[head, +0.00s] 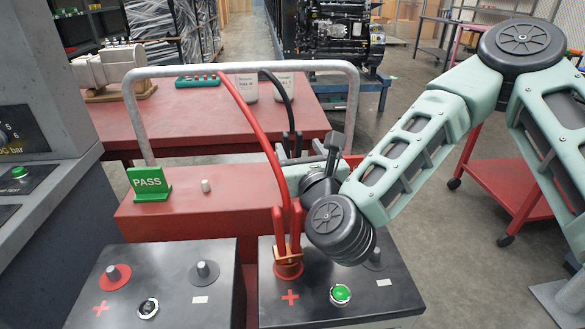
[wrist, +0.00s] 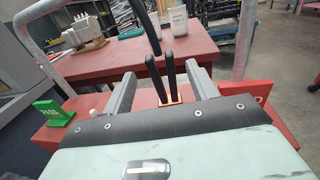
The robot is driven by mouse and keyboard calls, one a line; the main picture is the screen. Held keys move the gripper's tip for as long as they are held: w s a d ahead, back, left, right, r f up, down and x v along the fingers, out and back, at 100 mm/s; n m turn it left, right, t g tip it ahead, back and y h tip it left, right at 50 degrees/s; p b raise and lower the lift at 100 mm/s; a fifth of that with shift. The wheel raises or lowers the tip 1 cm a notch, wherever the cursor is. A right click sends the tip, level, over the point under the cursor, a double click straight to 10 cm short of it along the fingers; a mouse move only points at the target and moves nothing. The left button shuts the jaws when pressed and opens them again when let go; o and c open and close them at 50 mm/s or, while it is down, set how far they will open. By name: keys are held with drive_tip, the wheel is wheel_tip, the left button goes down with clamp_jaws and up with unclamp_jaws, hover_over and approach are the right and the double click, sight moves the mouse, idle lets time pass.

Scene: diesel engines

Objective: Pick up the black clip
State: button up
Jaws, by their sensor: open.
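The black clip (wrist: 162,82) has two black handles and a copper-coloured jaw end, and a black cable rises from it. In the wrist view it stands between the two grey fingers of my gripper (wrist: 163,90), with visible gaps on both sides. My gripper is open and not closed on it. In the head view the clip (head: 298,144) shows as dark upright handles at the back edge of the red cart, beside my gripper (head: 304,158). My wrist and gripper hide its lower part there.
A red clip (head: 284,240) is on the right battery's red post (head: 288,268). Its red cable and a grey tube frame (head: 353,105) stand near my arm. A green PASS sign (head: 150,184) stands left on the cart. A red table (head: 200,112) is behind.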

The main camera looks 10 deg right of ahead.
sight(294, 139)
drive_tip(key=shift+w+a+r+p, duration=0.15)
drive_tip(key=shift+w+a, duration=0.1)
drive_tip(key=shift+w, duration=1.3)
drive_tip(key=shift+w+a+f+p, duration=0.1)
drive_tip(key=shift+w+a+p, duration=0.1)
drive_tip(key=shift+w, duration=1.35)
clamp_jaws()
